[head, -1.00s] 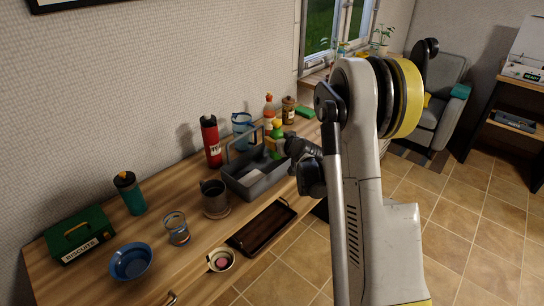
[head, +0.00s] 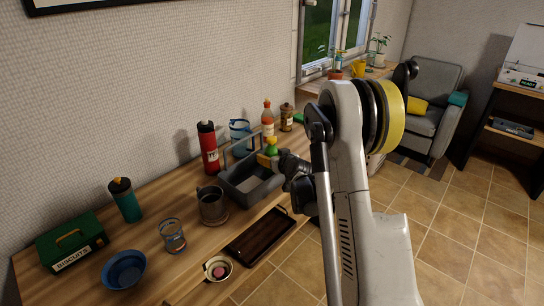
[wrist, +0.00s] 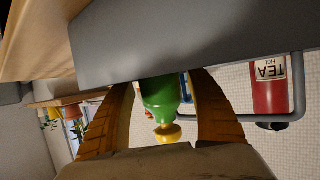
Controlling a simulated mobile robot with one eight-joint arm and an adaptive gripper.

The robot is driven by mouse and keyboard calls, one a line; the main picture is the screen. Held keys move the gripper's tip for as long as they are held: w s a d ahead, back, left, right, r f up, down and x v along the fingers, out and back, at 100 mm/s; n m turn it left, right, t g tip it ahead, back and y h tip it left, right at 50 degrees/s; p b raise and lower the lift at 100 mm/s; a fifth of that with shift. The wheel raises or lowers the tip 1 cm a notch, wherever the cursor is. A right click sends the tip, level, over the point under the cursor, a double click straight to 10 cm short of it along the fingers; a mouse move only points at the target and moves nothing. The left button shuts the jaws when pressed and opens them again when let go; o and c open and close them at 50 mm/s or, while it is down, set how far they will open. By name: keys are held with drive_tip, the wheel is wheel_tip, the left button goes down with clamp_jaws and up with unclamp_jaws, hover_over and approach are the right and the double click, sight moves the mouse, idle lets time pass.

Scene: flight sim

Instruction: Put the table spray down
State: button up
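The table spray, a green bottle with a yellow head, stands in the grey caddy (head: 236,198) in the head view; its top (head: 271,146) shows. My gripper (head: 268,160) reaches in at the caddy's right end, with a yellow finger at the spray. In the wrist view, the spray (wrist: 162,97) appears upside down between my two yellow fingers (wrist: 163,88). A narrow gap with blue behind it shows beside the right finger. The caddy wall (wrist: 190,40) hides the fingertips and the bottle's lower part, so contact is unclear.
A red flask (head: 208,150) and blue jug (head: 240,130) stand behind the caddy. A sauce bottle (head: 267,115) and brown jar (head: 287,118) are beyond it. A dark mug (head: 212,205) and wooden tray (head: 262,235) are close in front.

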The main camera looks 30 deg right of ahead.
drive_tip(key=shift+r, duration=0.15)
drive_tip(key=p+v, duration=0.4)
drive_tip(key=v, duration=0.8)
drive_tip(key=s+a+r+n+g+y, duration=0.1)
drive_tip(key=s+a+r, duration=0.35)
drive_tip(key=a, duration=0.25)
drive_tip(key=s+a+r+g+y, duration=0.1)
drive_tip(key=s+a+r+g, duration=0.15)
drive_tip(key=a+r, duration=0.3)
drive_tip(key=s+a+g, duration=0.1)
drive_tip(key=s+a, duration=0.3)
drive_tip(key=s, duration=0.6)
drive_tip(key=s+a+g, duration=0.2)
drive_tip(key=s+a, duration=0.2)
drive_tip(key=s, duration=0.7)
drive_tip(key=shift+s+r, duration=0.2)
drive_tip(key=shift+r, duration=0.1)
